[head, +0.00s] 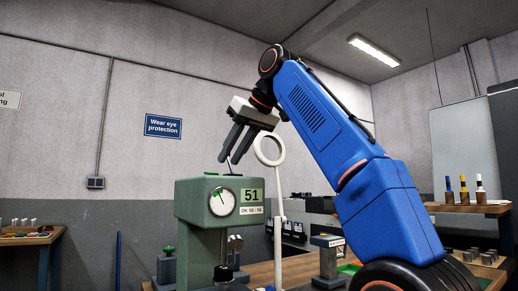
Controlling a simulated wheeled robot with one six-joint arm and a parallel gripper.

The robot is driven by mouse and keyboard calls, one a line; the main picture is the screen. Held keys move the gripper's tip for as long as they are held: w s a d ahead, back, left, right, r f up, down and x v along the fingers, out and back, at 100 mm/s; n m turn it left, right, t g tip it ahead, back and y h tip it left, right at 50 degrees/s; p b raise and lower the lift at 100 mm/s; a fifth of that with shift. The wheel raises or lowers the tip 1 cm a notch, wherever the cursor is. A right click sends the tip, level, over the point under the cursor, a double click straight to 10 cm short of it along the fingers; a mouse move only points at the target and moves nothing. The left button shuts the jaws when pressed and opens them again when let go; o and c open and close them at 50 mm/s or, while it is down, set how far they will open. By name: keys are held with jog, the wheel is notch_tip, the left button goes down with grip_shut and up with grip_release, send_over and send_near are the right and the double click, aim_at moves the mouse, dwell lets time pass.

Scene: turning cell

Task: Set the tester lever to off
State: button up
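The tester (206,202) is a green machine with a round dial and a display reading 51, with a label "OK 50-56" under it. A thin dark rod (230,167), which looks like the lever, stands up from the tester's top; its upper end is close to my fingertips. My gripper (229,160) points down just above the tester's top. Its two dark fingers are apart, with a gap between them. I cannot tell whether the rod is between the fingers or touching one. Any lever markings are not readable.
A white ring on a post (278,195) stands right of the tester, near my arm. A grey device (328,258) stands on the bench to its right. A shelf (468,208) with capped bottles is at the right. A side table (30,239) is at far left.

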jog(key=shift+s+d+r, duration=0.1)
jog(key=shift+d+r, duration=0.05)
jog(key=shift+r, duration=0.1)
jog(key=shift+s+d, duration=0.3)
jog(key=s+d, duration=0.7)
jog(key=d, duration=0.1)
jog(key=shift+s, duration=0.25)
jog(key=shift+d, duration=0.1)
dwell(0.4)
